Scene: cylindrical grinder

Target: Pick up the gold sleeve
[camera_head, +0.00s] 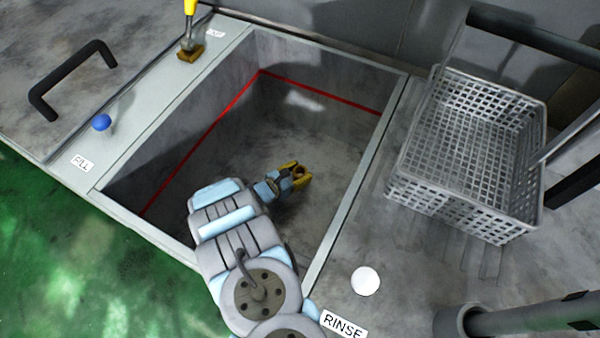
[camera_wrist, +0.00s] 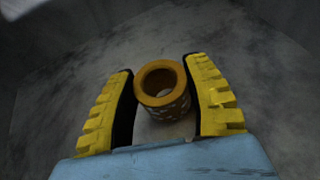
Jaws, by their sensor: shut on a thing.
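The gold sleeve (camera_wrist: 160,85) is a short hollow ring with a dark speckled side, standing between the yellow fingers of my gripper (camera_wrist: 163,95) in the wrist view. In the head view my gripper (camera_head: 299,175) is down inside the grey sunken basin (camera_head: 260,150), and the sleeve (camera_head: 299,174) shows as a small brown-gold ring between the fingers. My gripper is shut on the sleeve. The lower part of the sleeve and whether it touches the basin floor cannot be made out.
A red line (camera_head: 228,112) runs around the basin walls. A grey mesh basket (camera_head: 420,188) stands right of the basin. A blue knob (camera_head: 101,122), a black handle (camera_head: 72,75) and a yellow-handled brush (camera_head: 190,48) are at the left and back. A RINSE label (camera_head: 343,325) lies in front.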

